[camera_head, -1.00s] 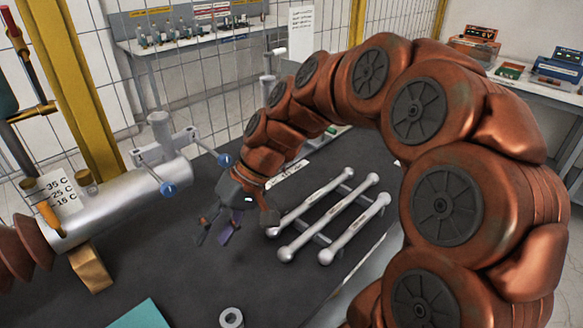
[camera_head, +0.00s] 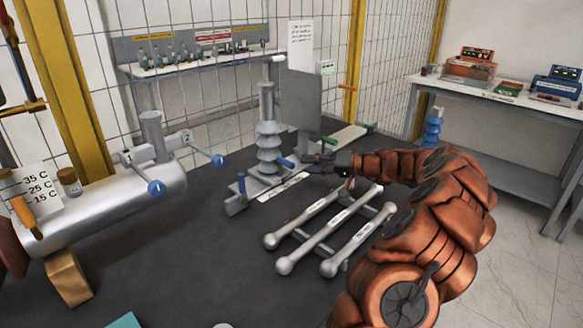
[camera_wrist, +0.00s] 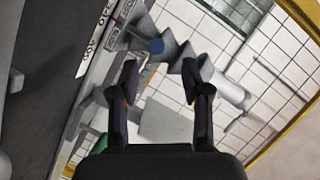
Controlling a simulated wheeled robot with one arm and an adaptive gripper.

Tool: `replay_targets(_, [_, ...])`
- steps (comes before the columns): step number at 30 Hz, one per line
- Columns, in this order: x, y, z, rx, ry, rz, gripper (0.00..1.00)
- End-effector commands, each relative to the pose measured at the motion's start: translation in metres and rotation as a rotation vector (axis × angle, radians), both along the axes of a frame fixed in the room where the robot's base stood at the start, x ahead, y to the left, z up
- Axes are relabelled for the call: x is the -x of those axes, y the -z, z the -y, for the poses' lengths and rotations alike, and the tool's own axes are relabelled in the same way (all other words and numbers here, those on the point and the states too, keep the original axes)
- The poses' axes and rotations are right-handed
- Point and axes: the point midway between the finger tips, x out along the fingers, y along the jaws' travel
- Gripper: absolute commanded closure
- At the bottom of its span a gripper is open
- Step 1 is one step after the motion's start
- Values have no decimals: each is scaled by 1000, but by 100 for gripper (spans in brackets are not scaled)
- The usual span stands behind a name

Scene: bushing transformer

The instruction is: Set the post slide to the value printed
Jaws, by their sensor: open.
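A grey ribbed post (camera_head: 268,140) stands at the back of the dark table, and shows tilted in the wrist view (camera_wrist: 190,65). A white printed scale strip (camera_head: 283,187) lies at its foot and also shows in the wrist view (camera_wrist: 95,40). I cannot tell which part is the slide. The scale's figures are too small to read.
Three silver rods (camera_head: 325,228) lie on a rack in front of the post. A silver cylinder (camera_head: 110,200) with a 35/25/15 C card (camera_head: 36,188) is at left. A printed sheet (camera_head: 301,45) hangs on a grey panel (camera_head: 303,100) behind.

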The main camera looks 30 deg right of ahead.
Motion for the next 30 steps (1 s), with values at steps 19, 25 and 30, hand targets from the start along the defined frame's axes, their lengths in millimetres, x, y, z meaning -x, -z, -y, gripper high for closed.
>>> replay_targets(19, [-58,17,-30,-2,12,3,53])
replay_targets(25, [-64,19,-34,0,12,5,53])
replay_targets(30, [-64,18,-34,0,12,5,53])
